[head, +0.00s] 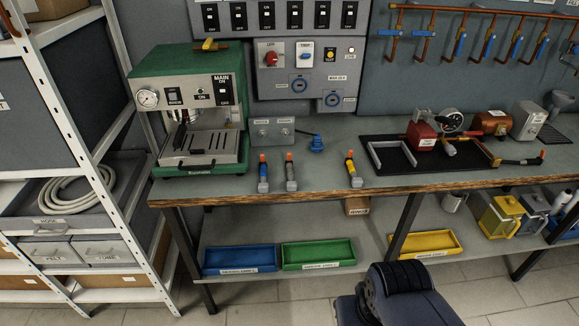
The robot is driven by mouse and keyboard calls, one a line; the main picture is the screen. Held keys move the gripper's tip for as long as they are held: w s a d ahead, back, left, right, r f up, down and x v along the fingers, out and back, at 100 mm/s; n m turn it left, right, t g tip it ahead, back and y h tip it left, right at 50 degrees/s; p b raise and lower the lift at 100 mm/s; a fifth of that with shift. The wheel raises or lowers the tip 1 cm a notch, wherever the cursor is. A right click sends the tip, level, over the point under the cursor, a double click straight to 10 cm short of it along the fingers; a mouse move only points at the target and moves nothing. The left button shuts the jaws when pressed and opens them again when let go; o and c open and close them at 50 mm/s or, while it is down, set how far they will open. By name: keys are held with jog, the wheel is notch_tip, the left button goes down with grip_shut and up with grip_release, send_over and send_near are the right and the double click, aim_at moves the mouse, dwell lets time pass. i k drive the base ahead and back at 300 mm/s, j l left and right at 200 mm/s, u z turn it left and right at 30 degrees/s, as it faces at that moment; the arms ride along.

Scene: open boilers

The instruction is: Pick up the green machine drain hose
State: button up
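The green machine (190,110) stands at the left end of the workbench, with a round gauge and a MAIN switch on its front. No green hose shows clearly. Three short handled pieces with orange tips lie on the bench: a blue one (263,176), a grey one (290,177) and a yellow one (353,171). I cannot tell whether any is the drain hose. A coiled pale hose (78,192) lies on the shelf rack at left, above a label reading HOSE. A dark part of my arm shows at the bottom; my gripper is not in view.
Blue (207,269), green (287,265) and yellow (452,250) bins sit on the lower shelf. The white rack (85,140) stands close at left. Bench space is clear around the handled pieces.

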aim_at(288, 164)
jog(key=i+j+z, duration=0.3)
jog(key=i+j, duration=0.2)
jog(key=j, duration=0.15)
jog(key=i+j+z, duration=0.3)
jog(key=j, duration=0.4)
jog(key=i, duration=0.1)
